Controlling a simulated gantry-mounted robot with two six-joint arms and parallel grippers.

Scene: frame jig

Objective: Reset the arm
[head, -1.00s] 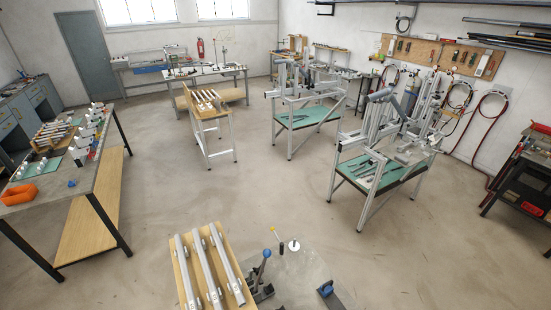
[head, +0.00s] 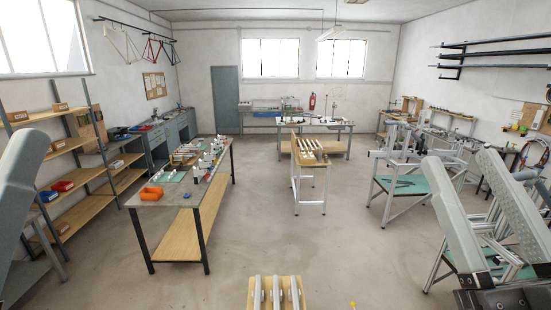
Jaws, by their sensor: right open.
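My right arm's two pale grey links stand up at the right edge of the head view. A dark part, which seems to be my right gripper (head: 502,298), shows at the bottom right corner, cut by the frame edge. It is open, and I see nothing held in it. It is apart from the wooden board with metal tubes (head: 276,296) at the bottom middle. A grey link of my left arm rises at the left edge. My left gripper is outside the picture.
A tube stand (head: 311,153) and a frame jig with a green shelf (head: 400,184) stand farther back. Shelving (head: 62,146) lines the left wall. The central floor (head: 255,235) is clear.

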